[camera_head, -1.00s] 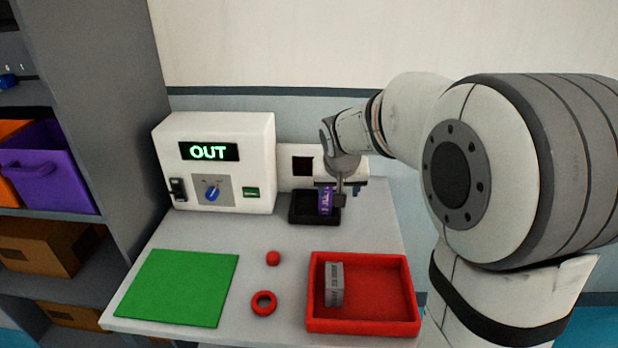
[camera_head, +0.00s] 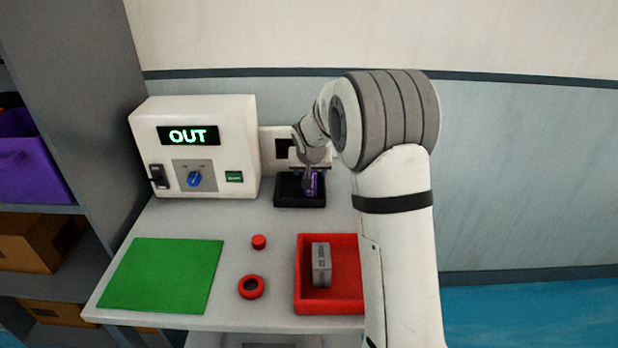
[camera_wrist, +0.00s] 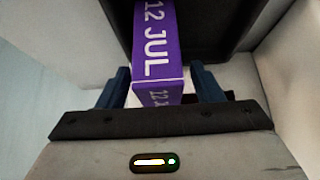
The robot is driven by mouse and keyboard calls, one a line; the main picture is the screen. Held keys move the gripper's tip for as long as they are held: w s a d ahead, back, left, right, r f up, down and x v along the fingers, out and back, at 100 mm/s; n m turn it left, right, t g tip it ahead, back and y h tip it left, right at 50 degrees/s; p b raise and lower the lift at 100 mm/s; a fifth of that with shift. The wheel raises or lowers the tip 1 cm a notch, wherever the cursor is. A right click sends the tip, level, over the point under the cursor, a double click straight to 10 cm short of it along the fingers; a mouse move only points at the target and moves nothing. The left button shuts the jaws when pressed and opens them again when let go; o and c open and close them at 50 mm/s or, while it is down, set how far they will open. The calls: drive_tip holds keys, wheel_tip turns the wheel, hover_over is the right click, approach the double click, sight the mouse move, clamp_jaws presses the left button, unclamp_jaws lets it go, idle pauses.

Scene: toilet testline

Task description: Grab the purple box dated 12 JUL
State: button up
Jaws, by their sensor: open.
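The purple box (camera_wrist: 158,45) shows "12 JUL" in white print in the wrist view. In the head view the purple box (camera_head: 313,184) stands in a small black tray (camera_head: 287,202) in front of the white machine. My gripper (camera_wrist: 160,88) is open, with one blue finger on each side of the near end of the box. Narrow gaps seem to show between fingers and box. In the head view my gripper (camera_head: 308,178) is over the tray and partly covers the box.
The white machine (camera_head: 245,120) shows "OUT". A red tray (camera_head: 330,303) with a grey box (camera_head: 321,264) is at the front right, partly hidden by my arm. A green mat (camera_head: 163,275), a red button-like piece (camera_head: 259,242) and a red ring (camera_head: 251,287) lie on the table.

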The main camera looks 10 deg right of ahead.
drive_tip(key=shift+w+f, duration=0.2)
drive_tip(key=shift+f, duration=0.1)
drive_tip(key=shift+c, duration=0.2)
drive_tip(key=shift+r, duration=0.1)
drive_tip(key=c, duration=1.2)
